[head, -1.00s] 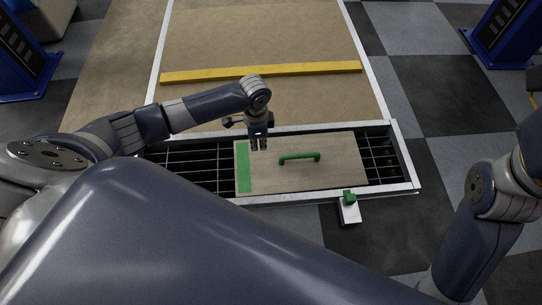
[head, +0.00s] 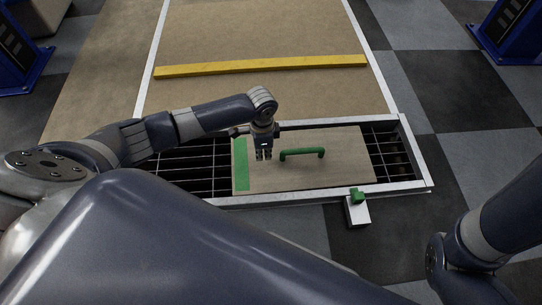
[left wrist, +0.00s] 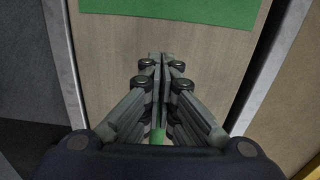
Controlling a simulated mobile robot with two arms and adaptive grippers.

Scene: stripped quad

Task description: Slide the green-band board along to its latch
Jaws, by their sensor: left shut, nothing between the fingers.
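The board (head: 310,170) is a flat wood-coloured panel lying in a pale-framed channel over a dark grid, with grid bare at both ends. Its green band (head: 240,165) runs across its left end, and a green handle (head: 302,153) stands near its middle. The latch, a green piece (head: 357,195) on a white block, sits outside the front rail near the right end. My left gripper (head: 264,157) is shut and empty over the board, between band and handle. The left wrist view shows its closed fingers (left wrist: 160,58) and the band (left wrist: 170,12). My right gripper is out of view.
A yellow bar (head: 260,66) lies across the brown panel behind the channel. Blue stands (head: 505,32) are at the far corners. The checkered floor to the right is clear.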

